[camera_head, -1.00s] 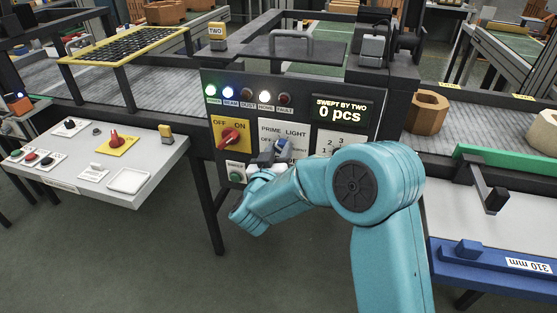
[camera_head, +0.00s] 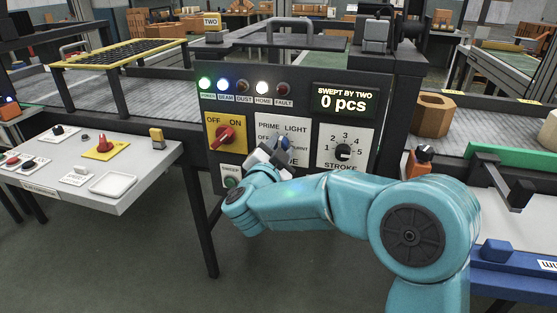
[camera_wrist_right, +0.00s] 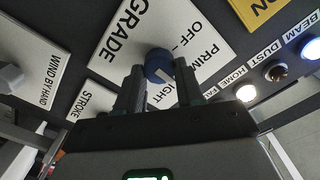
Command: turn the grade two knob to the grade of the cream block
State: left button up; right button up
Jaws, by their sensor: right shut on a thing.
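The grade knob (camera_head: 284,141) is blue and sits on a white plate lettered PRIME, LIGHT and OFF, on the dark control panel. The wrist view shows the knob (camera_wrist_right: 158,64) and the word GRADE; a white mark on it faces the LIGHT lettering. My right gripper (camera_head: 271,152) is shut on the knob, and in the wrist view its fingers (camera_wrist_right: 159,78) stand either side of it. The fingers hide part of the plate. The cream block (camera_head: 549,131) is on the belt at the right edge, partly cut off. My left gripper is not in view.
A red OFF/ON switch (camera_head: 225,134) is left of the plate, a black stroke knob (camera_head: 343,152) right of it. The display (camera_head: 344,99) reads 0 pcs. A brown block (camera_head: 433,116) stands on the belt. A grey side table (camera_head: 90,165) is at left.

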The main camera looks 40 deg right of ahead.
jog(key=shift+f+m+b, duration=0.2)
jog(key=shift+m+b, duration=1.9)
jog(key=shift+m, duration=0.3)
jog(key=o, duration=1)
jog(key=shift+r, duration=0.1)
jog(key=shift+o, duration=0.2)
jog(key=shift+s, duration=0.1)
jog(key=p+v, duration=0.1)
jog(key=v, duration=1.5)
jog(key=shift+s+p, duration=0.15)
jog(key=shift+p, duration=0.2)
